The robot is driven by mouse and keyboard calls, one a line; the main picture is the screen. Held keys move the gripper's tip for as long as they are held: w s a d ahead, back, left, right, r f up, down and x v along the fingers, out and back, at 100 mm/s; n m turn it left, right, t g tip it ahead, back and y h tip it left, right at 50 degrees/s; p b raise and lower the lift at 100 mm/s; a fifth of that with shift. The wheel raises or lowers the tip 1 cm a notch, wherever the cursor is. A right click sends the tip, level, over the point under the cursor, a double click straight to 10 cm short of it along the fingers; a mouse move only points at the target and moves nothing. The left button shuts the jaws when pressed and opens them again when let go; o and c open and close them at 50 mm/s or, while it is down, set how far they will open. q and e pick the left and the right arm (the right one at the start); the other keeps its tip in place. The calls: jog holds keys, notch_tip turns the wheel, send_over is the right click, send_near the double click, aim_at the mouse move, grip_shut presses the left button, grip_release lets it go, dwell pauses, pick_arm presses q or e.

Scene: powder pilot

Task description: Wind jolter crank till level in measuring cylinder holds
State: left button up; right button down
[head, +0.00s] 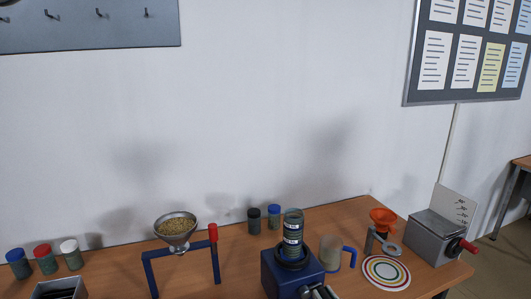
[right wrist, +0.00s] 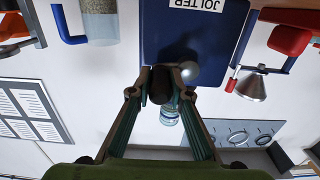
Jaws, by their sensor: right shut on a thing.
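The blue jolter (head: 290,274) stands at the table's front, and its label shows in the right wrist view (right wrist: 195,25). The measuring cylinder (head: 292,228) stands upright on top of it, with grey-green powder inside and pale labels. The exact powder level is too small to read. My right gripper (head: 320,293) is at the jolter's front right. In the right wrist view it is shut on the dark crank grip (right wrist: 161,85), in front of the jolter's face. The fingers hide part of the crank. My left gripper is not in view.
A clear jug (head: 330,254) with a blue handle stands close right of the jolter. A funnel of grain (head: 175,230) on a blue stand is at the left. A striped disc (head: 386,273), orange funnel (head: 383,217) and grey box with red knob (head: 436,237) are at the right.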

jog(key=shift+r, duration=0.1)
jog(key=shift+s+a+r+p, duration=0.1)
jog(key=shift+a+r+p, duration=0.1)
jog(key=shift+r+p, duration=0.35)
jog(key=shift+s+a+r+p, duration=0.1)
jog(key=shift+a+r+p, duration=0.05)
jog(key=shift+r+p, duration=0.35)
jog(key=shift+a+r, duration=0.1)
jog(key=shift+a, duration=0.15)
jog(key=shift+s+a+r+p, duration=0.2)
jog(key=shift+a+p, duration=0.15)
jog(key=shift+a, duration=0.05)
jog(key=shift+s+a+r+p, duration=0.15)
jog(key=shift+a+r+p, duration=0.05)
jog(key=shift+a+p, duration=0.15)
jog(key=shift+a, duration=0.25)
jog(key=shift+f, duration=0.1)
